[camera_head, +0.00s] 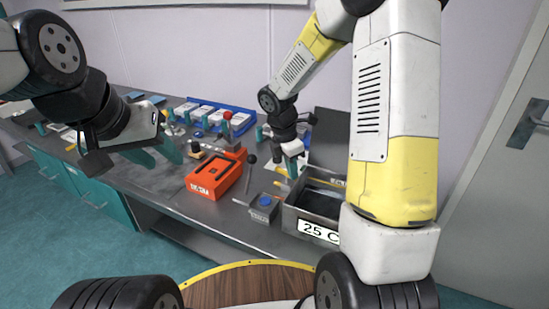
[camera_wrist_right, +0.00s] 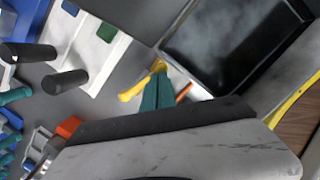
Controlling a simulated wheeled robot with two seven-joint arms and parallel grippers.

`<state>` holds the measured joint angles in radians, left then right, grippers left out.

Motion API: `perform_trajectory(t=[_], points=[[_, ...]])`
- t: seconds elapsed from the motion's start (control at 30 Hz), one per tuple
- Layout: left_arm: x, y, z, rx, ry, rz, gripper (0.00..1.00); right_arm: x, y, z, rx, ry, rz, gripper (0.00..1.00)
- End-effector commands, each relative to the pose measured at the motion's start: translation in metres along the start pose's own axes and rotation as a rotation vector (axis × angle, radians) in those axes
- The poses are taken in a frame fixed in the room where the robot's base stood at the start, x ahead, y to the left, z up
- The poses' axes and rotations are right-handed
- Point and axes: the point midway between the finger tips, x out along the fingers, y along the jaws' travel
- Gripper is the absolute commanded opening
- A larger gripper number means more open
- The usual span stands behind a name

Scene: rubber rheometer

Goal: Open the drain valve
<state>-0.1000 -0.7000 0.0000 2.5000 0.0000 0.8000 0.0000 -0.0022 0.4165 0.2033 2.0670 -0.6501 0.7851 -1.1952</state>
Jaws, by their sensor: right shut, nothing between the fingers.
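A yellow lever (camera_head: 281,171), which looks like the drain valve handle, is at the left end of the metal bath (camera_head: 290,219) labelled "25 C". In the right wrist view the yellow lever (camera_wrist_right: 131,93) lies beside the bath's corner, partly hidden by my fingers. My right gripper (camera_head: 293,168) is shut and empty, its teal fingertips close to the lever; it also shows in the right wrist view (camera_wrist_right: 157,90). I cannot tell whether they touch. My left gripper (camera_head: 157,156) is open and empty, above the bench at the left.
A red-orange device (camera_head: 206,183) and a small grey box with a blue button (camera_head: 264,203) stand left of the bath. A blue tray (camera_head: 238,124) with white items is at the back. A black-knobbed lever (camera_head: 250,160) stands upright near the right gripper.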

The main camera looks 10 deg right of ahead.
Motion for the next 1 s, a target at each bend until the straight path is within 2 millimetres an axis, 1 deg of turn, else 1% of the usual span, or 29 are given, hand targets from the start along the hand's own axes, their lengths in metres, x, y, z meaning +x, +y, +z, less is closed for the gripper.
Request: perform_trajectory(t=[0.07,0.4,0.73,0.87,1.0], points=[[0.000,0.000,0.000,0.000,0.000,0.000,0.40,0.002,0.001,0.000,0.001,0.000,-0.005,0.00],[0.000,0.000,0.000,0.000,0.000,0.000,0.40,0.001,0.017,-0.001,0.000,0.002,0.004,0.00],[0.000,0.000,0.000,0.000,0.000,0.000,0.40,-0.002,0.020,-0.002,-0.001,0.001,0.009,0.00],[0.000,0.000,0.000,0.000,0.000,0.000,0.40,-0.010,0.018,-0.010,0.000,-0.001,0.004,0.00],[0.000,0.000,0.000,0.000,0.000,0.000,0.40,-0.030,0.016,-0.026,0.003,-0.003,-0.004,0.00]])
